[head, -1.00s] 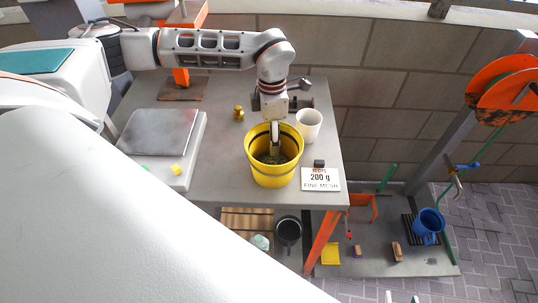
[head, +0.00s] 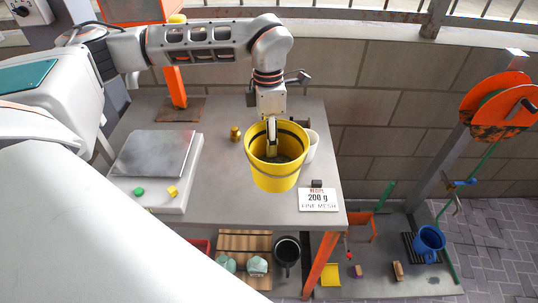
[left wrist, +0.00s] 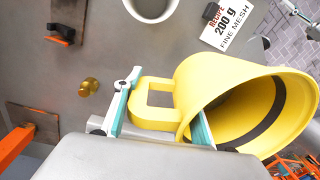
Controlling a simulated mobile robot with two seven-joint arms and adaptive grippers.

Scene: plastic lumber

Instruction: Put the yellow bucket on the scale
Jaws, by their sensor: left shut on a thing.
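The yellow bucket (head: 272,182) hangs upright from my left gripper (head: 271,143), seemingly a little above the table, with dark grainy stuff inside. In the left wrist view the bucket (left wrist: 235,85) lies between and against the gripper's teal-padded fingers (left wrist: 160,112), its square yellow handle between them. The scale (head: 155,153), a low white box with a grey metal plate, stands on the table left of the bucket. Its plate is bare. A green button and a yellow button sit on its front. My right gripper is out of view.
A white cup (head: 312,147) stands close behind the bucket. A brass weight (head: 235,134) stands between scale and bucket. The card reading 200 g fine mesh (head: 318,200) and a small dark block (head: 317,184) are at right. An orange post (head: 175,85) rises behind the scale.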

